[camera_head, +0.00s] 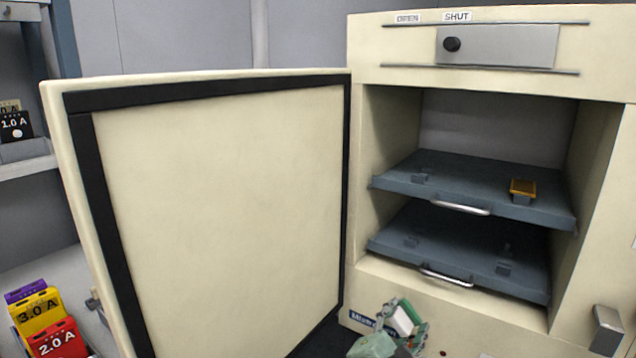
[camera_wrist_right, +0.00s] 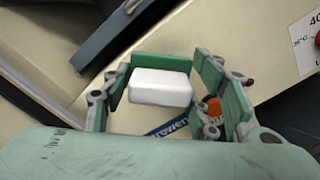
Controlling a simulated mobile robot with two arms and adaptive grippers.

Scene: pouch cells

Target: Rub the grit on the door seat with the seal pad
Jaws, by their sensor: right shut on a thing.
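My right gripper (camera_head: 404,322) is in front of the cabinet, just below its opening, and is shut on a white block, the seal pad (camera_head: 402,321). In the right wrist view, the white pad (camera_wrist_right: 160,87) sits between the green-padded fingers (camera_wrist_right: 185,85). The door seat (camera_head: 450,296) is the cream front frame around the opening. The pad's contact with the frame cannot be told. I cannot make out grit on the seat in either view. The door (camera_head: 220,200) stands wide open to the left with a black seal (camera_head: 100,190) around its edge. My left gripper is not in view.
Inside the cabinet are two grey shelves (camera_head: 400,184) with handles; a yellow-orange piece (camera_head: 522,188) sits on the upper one. A slider (camera_head: 453,44) is on top, near OPEN and SHUT labels. Coloured amp-marked blocks (camera_head: 40,315) stand at lower left. A grey latch block (camera_head: 607,328) is at lower right.

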